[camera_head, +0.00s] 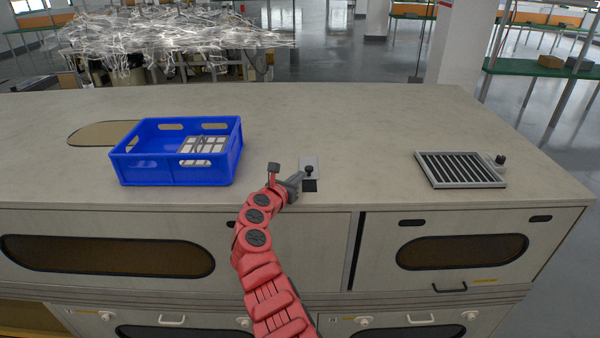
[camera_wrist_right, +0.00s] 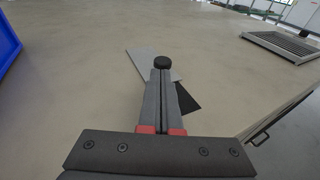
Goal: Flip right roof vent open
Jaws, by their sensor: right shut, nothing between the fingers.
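A small grey plate (camera_head: 308,163) with a black knob (camera_head: 309,169) lies on the roof of the cabinet near its front edge, with a dark square patch (camera_head: 310,185) just in front of it. In the right wrist view the plate (camera_wrist_right: 140,57), knob (camera_wrist_right: 161,61) and dark patch (camera_wrist_right: 187,99) lie around my fingertips. My right gripper (camera_head: 297,180) is shut and empty, just left of the knob; I cannot tell whether it touches. Its fingers (camera_wrist_right: 160,76) partly hide the plate. A slatted grey vent panel (camera_head: 459,170) with a black knob (camera_head: 500,159) lies flat at the right. My left gripper is out of view.
A blue crate (camera_head: 150,172) with a pale gridded item (camera_head: 203,146) inside stands left of my right arm. A brown oval panel (camera_head: 88,134) lies behind it. The roof between the small plate and slatted panel is clear. The cabinet's front edge runs below.

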